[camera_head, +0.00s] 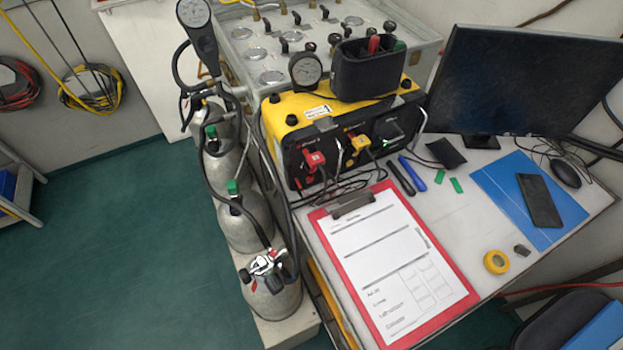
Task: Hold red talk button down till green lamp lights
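A yellow and black comms box (292,113) stands on the desk, its front panel facing the near side. A red plug or fitting (315,160) is at the left of its panel, and a yellow one (361,145) is in the middle. A dark round part (389,131) is at the right of the panel. I cannot make out which part is the red talk button. My gripper is not in view.
A red clipboard (455,300) with a paper form lies before the box. Grey cylinders (243,222) with hoses stand at the left. A black bin (352,82) and gauge (305,69) sit on the box. A monitor (500,80) is at the right. Green floor (110,250) is open.

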